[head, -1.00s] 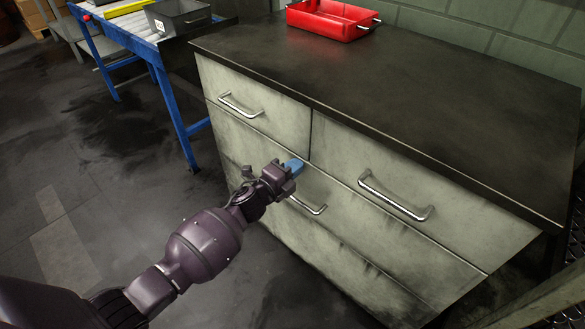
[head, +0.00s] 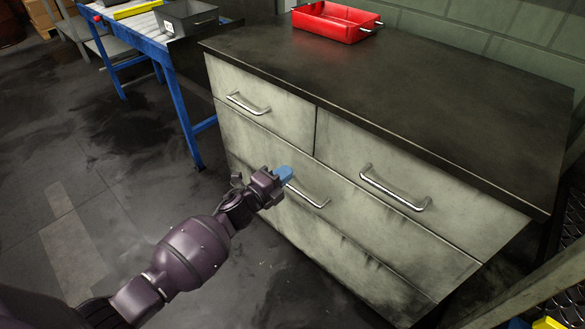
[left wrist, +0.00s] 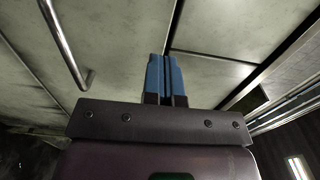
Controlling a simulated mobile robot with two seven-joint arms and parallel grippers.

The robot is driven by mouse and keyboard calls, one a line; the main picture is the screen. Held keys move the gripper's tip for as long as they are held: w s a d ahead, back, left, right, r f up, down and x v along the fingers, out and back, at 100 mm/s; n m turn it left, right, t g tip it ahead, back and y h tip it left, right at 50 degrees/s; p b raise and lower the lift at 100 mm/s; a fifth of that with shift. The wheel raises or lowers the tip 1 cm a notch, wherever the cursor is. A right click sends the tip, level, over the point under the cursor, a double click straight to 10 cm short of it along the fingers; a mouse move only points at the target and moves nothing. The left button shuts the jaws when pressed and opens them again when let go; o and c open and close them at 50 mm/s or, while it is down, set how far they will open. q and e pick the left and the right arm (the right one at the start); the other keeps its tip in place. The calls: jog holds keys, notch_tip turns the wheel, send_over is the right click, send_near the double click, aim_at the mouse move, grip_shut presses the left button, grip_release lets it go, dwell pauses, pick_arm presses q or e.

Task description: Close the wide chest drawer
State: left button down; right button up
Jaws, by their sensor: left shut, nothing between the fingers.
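The grey-white chest holds two upper drawers and a wide drawer (head: 385,245) below them. The wide drawer's front looks about flush with the fronts above; a small gap cannot be ruled out. Its metal handle (head: 313,196) is partly hidden by my left gripper. My left gripper (head: 283,174) is shut and empty, its blue fingertips at the wide drawer's front by the handle's left end; contact cannot be told. In the left wrist view the shut blue fingers (left wrist: 165,78) point toward pale drawer fronts, with a handle (left wrist: 68,45) to their left. My right gripper is out of view.
The dark chest top (head: 420,100) carries a red tray (head: 335,22) at the back. A blue-legged roller table (head: 170,70) with a grey bin (head: 185,18) stands at the left. Open floor (head: 90,170) lies left of the chest. A metal frame (head: 545,285) stands at the right.

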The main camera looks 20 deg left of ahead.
pick_arm(q)
jog(key=s+a+r+n+g+y+p, duration=0.1)
jog(key=s+n+p, duration=0.4)
jog(key=s, duration=1)
jog(key=s+a+r+n+g+y+p, duration=0.1)
jog(key=s+r+n+g+y+p, duration=0.2)
jog(key=s+n, duration=0.6)
jog(key=s+a+r+n+g+y+p, duration=0.1)
jog(key=s+r+n+p, duration=0.5)
jog(key=s, duration=1.4)
jog(key=shift+s+a+n+g+y+p, duration=0.15)
jog(key=shift+s+n+g+y+p, duration=0.3)
jog(key=shift+p, duration=0.65)
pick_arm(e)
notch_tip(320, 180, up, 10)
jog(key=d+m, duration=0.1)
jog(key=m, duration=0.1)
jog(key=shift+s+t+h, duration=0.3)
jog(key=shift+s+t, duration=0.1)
pick_arm(q)
jog(key=shift+w, duration=0.15)
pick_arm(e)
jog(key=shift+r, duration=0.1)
